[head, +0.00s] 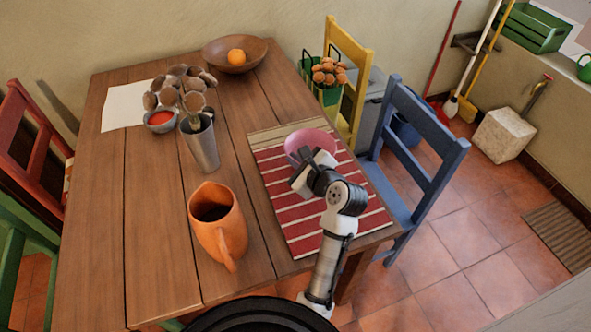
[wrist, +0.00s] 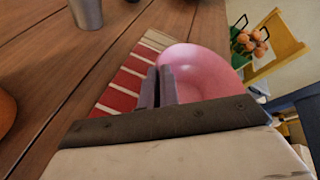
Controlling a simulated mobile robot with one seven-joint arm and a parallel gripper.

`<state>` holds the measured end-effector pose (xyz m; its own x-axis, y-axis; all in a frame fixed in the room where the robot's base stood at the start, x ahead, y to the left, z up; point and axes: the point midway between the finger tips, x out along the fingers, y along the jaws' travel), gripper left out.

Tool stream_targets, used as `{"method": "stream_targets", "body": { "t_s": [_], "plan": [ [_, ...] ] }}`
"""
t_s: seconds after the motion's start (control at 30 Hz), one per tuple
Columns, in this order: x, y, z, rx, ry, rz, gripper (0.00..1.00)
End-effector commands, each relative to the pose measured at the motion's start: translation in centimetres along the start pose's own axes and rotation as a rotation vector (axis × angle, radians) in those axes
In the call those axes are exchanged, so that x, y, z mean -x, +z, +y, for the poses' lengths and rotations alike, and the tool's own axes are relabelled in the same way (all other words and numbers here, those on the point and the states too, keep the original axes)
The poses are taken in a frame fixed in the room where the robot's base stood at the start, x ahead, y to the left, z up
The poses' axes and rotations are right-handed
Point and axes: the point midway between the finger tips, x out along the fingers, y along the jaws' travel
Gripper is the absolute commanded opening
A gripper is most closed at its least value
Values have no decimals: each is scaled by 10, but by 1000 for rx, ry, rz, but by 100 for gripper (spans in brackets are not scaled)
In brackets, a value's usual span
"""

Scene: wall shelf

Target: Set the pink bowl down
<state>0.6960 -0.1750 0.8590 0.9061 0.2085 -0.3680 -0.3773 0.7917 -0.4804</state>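The pink bowl (head: 308,138) is over the far part of the red and white striped placemat (head: 288,213) on the wooden table. My gripper (head: 318,167) reaches it from the near side and hides part of it. In the wrist view, the fingers (wrist: 162,88) are close together at the near left rim of the pink bowl (wrist: 205,68), with the rim apparently between them. The bowl looks empty. I cannot tell whether its base touches the placemat (wrist: 122,82).
An orange pitcher (head: 222,232) and a metal vase (head: 203,148) with dried flowers stand left of the placemat. A wooden bowl (head: 252,60) with an orange is at the back. A yellow chair (head: 352,70) and a blue chair (head: 432,128) stand close to the right edge.

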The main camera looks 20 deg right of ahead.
Motion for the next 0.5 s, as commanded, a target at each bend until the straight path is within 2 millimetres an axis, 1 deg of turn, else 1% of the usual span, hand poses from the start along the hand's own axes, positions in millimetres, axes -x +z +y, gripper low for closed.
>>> {"method": "stream_targets", "body": {
  "t_s": [0.03,0.2,0.5],
  "plan": [
    [-3,-10,7,1,-2,-1,0],
    [-4,-24,18,0,-2,0,0],
    [-2,-22,18,0,-2,-1,0]
  ]
}}
